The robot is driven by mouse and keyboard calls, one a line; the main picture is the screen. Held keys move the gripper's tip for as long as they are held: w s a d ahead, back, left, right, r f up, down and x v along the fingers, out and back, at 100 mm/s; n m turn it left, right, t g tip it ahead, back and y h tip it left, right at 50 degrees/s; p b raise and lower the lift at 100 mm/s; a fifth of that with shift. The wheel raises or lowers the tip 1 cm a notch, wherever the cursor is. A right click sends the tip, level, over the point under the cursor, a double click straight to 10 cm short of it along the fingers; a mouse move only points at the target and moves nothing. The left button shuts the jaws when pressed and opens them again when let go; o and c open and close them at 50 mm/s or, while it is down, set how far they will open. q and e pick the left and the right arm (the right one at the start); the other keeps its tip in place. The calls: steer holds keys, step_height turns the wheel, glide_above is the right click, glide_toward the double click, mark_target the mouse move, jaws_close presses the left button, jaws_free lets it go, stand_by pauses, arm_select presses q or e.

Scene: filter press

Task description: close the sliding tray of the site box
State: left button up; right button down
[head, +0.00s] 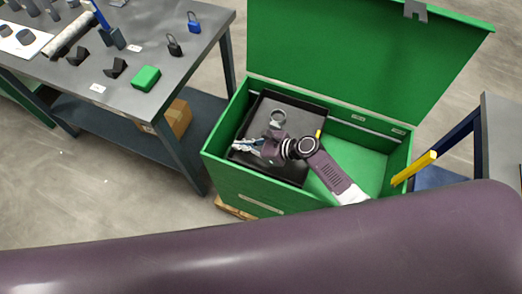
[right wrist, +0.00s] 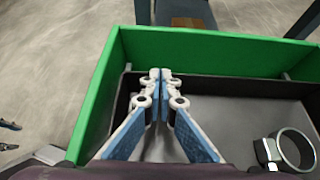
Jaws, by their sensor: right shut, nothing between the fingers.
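The green site box (head: 232,183) stands with its lid (head: 370,55) raised. Its dark sliding tray (head: 308,103) sits at the left part of the box, and the green floor shows uncovered to the right. My right gripper (head: 240,147) is inside the box outline, over the tray's left part, shut and empty. In the right wrist view its fingertips (right wrist: 160,75) meet in front of the tray's dark wall (right wrist: 235,88), near a tray corner. I cannot tell whether they touch it. A metal ring clamp (right wrist: 295,148) lies in the tray. My left gripper is not in view.
A grey workbench (head: 120,95) with padlocks, a green block (head: 146,79) and other parts stands left of the box. Another table (head: 500,130) and a yellow bar (head: 413,168) are at the right. My purple arm link crosses the foreground.

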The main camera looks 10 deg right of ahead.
mark_target(215, 138)
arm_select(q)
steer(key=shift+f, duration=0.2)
arm_select(e)
steer(key=w+a, duration=0.1)
steer(key=a, duration=0.1)
steer(key=w+a, duration=0.1)
steer(key=a, duration=0.1)
steer(key=w+a, duration=0.1)
steer(key=shift+w+a, duration=0.35)
steer(key=shift+a, duration=0.05)
steer(key=shift+s, duration=0.1)
